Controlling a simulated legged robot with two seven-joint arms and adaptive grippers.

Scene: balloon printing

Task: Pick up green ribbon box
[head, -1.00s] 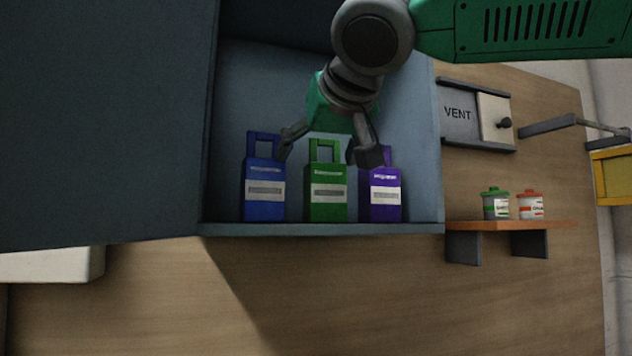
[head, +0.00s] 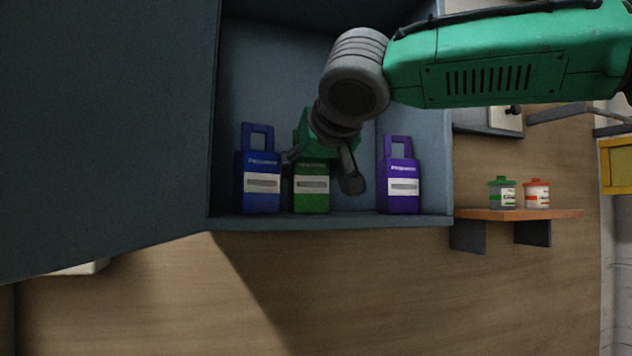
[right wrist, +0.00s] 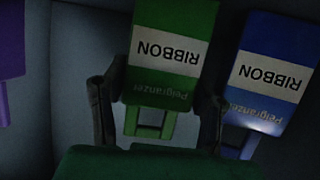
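The green ribbon box (head: 311,196) stands upright on the cabinet shelf between the blue ribbon box (head: 258,182) and the purple ribbon box (head: 400,188). My right gripper (head: 320,172) is over the green box, its fingers spread to either side; the gripper hides the box's top in the head view. In the right wrist view, the green box (right wrist: 173,55) and its handle lie between the two open fingers (right wrist: 160,112). The right finger there is close to the blue box (right wrist: 262,75); I cannot tell whether they touch. My left gripper is out of view.
The cabinet's door (head: 105,130) stands open on the left, and its side wall (head: 436,130) bounds the right. A small orange shelf (head: 530,214) outside holds a green-lidded jar (head: 502,193) and a red-lidded jar (head: 537,194). A gap separates the green and purple boxes.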

